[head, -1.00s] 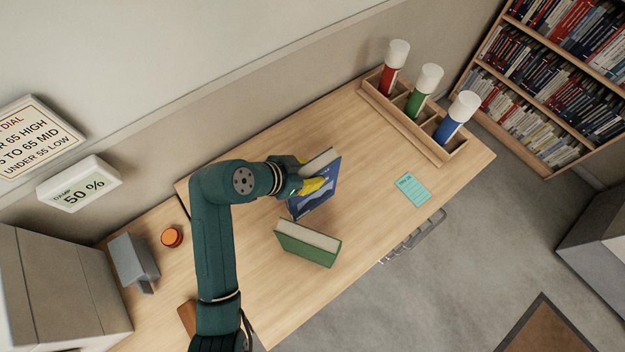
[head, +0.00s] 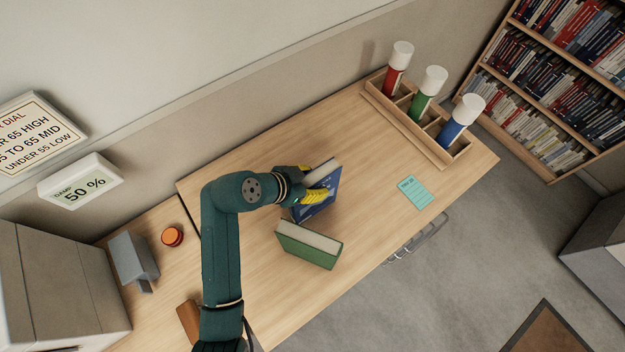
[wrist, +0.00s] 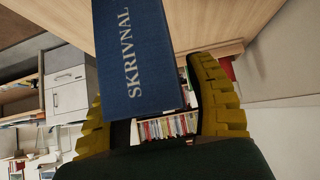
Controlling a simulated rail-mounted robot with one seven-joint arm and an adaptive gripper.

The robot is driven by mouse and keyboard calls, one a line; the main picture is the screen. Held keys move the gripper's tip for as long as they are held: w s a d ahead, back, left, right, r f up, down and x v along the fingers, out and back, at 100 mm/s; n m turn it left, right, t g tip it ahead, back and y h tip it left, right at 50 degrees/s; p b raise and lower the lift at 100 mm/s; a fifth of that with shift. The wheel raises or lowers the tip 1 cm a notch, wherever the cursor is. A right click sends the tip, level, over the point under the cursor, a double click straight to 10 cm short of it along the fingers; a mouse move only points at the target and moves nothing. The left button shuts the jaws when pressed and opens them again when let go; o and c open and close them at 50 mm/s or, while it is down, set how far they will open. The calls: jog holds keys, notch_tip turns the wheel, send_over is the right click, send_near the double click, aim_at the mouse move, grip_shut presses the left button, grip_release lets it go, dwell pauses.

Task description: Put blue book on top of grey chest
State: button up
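The blue book (head: 318,200) stands on edge over the wooden desk, its pale page edges up. My gripper (head: 309,192) has its yellow fingers on either side of the book and looks shut on it. In the wrist view the book's spine (wrist: 140,60), lettered SKRIVNAL, sits between the fingers (wrist: 150,110). Whether its lower edge touches the desk is hidden. Two grey box-like bodies show in the head view: one at the left edge (head: 65,285) and one at the right edge (head: 600,235). I cannot tell which is the grey chest.
A green book (head: 310,248) stands close in front of the blue one. A wooden rack (head: 410,122) with red, green and blue canisters is at the desk's far right. A teal card (head: 415,192), an orange round item (head: 172,237) and a grey stand (head: 133,262) lie around.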

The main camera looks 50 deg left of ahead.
jog(key=shift+s+r, duration=0.2)
jog(key=shift+r, duration=0.2)
jog(key=d+p+v, duration=0.1)
jog(key=v, duration=1)
jog(key=shift+s+a, duration=0.15)
jog(key=shift+a, duration=0.3)
jog(key=shift+r, duration=0.15)
jog(key=w+d+r+t+y, duration=0.3)
jog(key=w+d+r+t, duration=0.1)
jog(key=w+d+r, duration=0.95)
jog(key=s+d+r+n+t+h, duration=0.1)
jog(key=d+r+t, duration=0.8)
jog(key=d+r, duration=0.9)
notch_tip(320, 180, up, 4)
jog(key=shift+s+d+r+h, duration=0.1)
jog(key=shift+s+d+h, duration=0.25)
jog(key=shift+s+h, duration=0.6)
